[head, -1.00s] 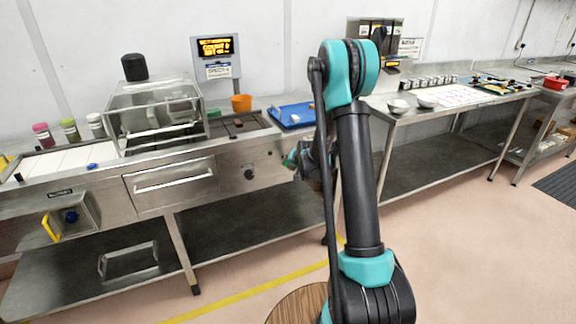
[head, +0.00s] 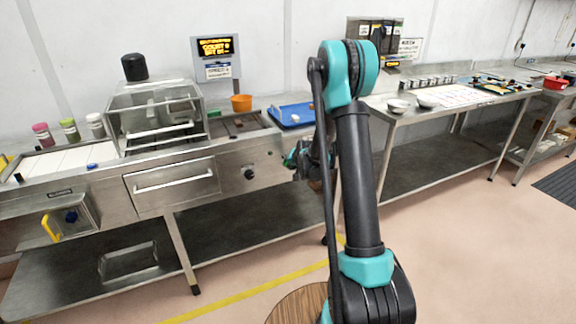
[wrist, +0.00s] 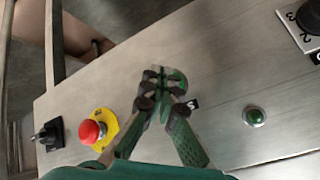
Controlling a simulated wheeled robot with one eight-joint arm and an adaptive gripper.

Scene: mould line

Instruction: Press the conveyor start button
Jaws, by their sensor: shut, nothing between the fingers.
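In the wrist view, my gripper (wrist: 165,76) has its fingers together and empty, in front of a grey metal control panel (wrist: 225,75). A round green button (wrist: 254,116) in a metal ring sits on the panel to the right of the fingers, apart from them. I cannot read which control is the conveyor start button. In the head view, my gripper (head: 298,160) is at the right end of the line's front, partly behind my arm.
In the wrist view, a red mushroom button (wrist: 92,131) on a yellow plate and a black switch (wrist: 49,134) are at left; a numbered black dial (wrist: 309,16) is at top right. In the head view, a blue tray (head: 291,116) lies above the gripper.

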